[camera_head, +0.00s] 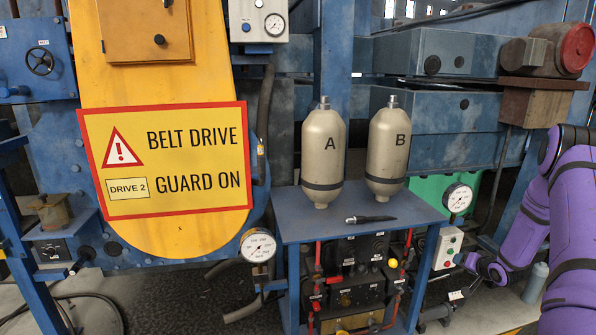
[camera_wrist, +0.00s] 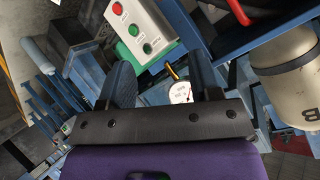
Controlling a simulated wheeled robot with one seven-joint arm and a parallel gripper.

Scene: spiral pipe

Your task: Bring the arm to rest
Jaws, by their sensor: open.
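My purple arm (camera_head: 570,215) is bent at the right edge of the head view. My gripper (camera_head: 461,258) points left, near the right side of the blue stand and close to the grey push-button box (camera_head: 447,246). In the wrist view my gripper (camera_wrist: 165,82) has its two dark fingers spread apart, with nothing between them held. A small gauge shows beyond the fingers; whether the fingertips touch the box cannot be told.
Cylinders A (camera_head: 324,155) and B (camera_head: 388,152) stand on the blue stand (camera_head: 300,228) with a dark pen-like tool (camera_head: 370,219). The push-button box (camera_wrist: 140,28) shows ahead in the wrist view. A yellow belt guard (camera_head: 170,80) stands left. A grey bottle (camera_head: 535,283) stands below my arm.

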